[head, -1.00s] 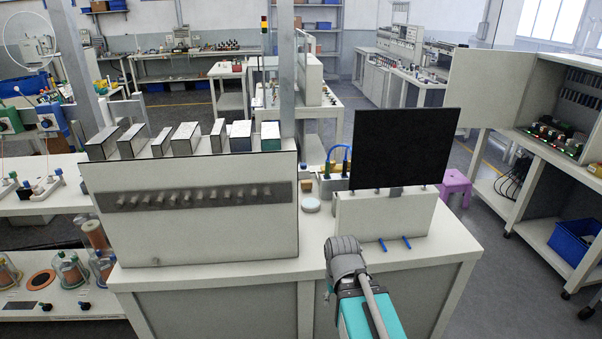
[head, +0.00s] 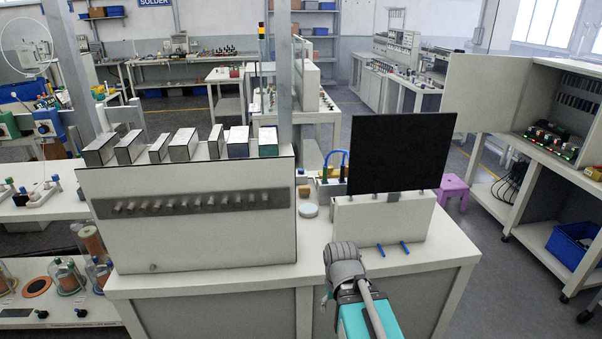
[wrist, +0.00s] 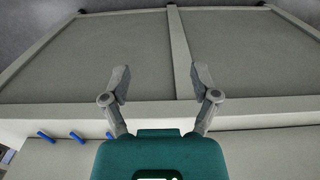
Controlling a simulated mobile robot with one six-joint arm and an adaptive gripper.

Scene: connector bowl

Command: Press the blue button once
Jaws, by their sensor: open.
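I cannot make out a button for certain. Short blue rod-like pieces (head: 381,250) stick out at the foot of a low white box under the black screen. They also show at the left of the wrist view (wrist: 77,138), beside my gripper. My gripper (wrist: 158,75) is open and empty, its two grey fingers spread apart over the white bench edge. In the head view, my arm comes up from the bottom just left of these pieces, and the fingertips are mostly hidden.
A black screen (head: 400,153) stands on the low white box (head: 360,225). A big white panel (head: 200,240) with a row of knobs stands to the left. A round pale dish (head: 309,211) and a small brown block (head: 304,191) lie between. The bench top (head: 445,240) is clear at right.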

